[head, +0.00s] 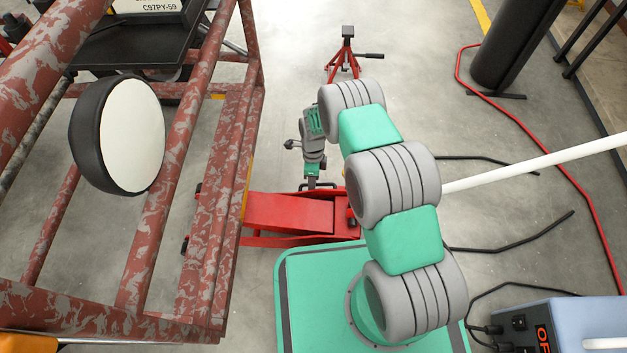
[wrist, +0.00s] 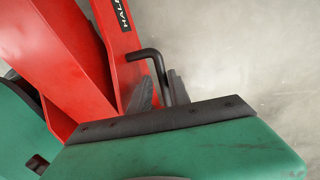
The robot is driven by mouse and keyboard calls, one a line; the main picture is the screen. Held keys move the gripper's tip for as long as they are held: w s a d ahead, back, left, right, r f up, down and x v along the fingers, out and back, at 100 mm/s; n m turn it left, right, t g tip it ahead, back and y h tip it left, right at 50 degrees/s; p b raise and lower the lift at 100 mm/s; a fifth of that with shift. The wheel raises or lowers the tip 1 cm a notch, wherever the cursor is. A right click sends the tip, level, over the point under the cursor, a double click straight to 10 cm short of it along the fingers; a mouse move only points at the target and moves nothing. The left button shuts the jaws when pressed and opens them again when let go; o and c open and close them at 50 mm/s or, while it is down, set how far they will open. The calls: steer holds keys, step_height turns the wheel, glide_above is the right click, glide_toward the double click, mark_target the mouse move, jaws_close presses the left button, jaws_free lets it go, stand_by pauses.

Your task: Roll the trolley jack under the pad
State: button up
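The red trolley jack (head: 290,212) lies low on the floor beside the red-and-grey mottled chassis frame (head: 215,180). Its left end reaches beneath the frame's side rails; my arm covers part of its right end. In the wrist view its red body (wrist: 75,60) fills the upper left, with a black bent handle (wrist: 152,54) on its side. My gripper (head: 314,183) is at the jack's far side. In the wrist view, my gripper's grey fingers (wrist: 160,92) stand on either side of the handle; whether they press on it is unclear. I cannot make out the pad.
A white pole (head: 540,162) slants right from behind my arm. A red axle stand (head: 345,60) stands beyond. Black cables (head: 520,235) and a red hose (head: 540,145) lie on the right. A blue-grey machine (head: 560,325) is at lower right. Floor beyond the jack is mostly clear.

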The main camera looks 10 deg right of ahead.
steer(key=shift+o, duration=0.8)
steer(key=shift+w+d, duration=0.1)
steer(key=shift+w, duration=0.05)
steer(key=shift+r, duration=0.1)
step_height(320, 180, up, 8)
steer(key=w+p, duration=0.1)
steer(key=p, duration=0.2)
steer(key=shift+w+d+f, duration=0.15)
steer(key=shift+f, duration=0.05)
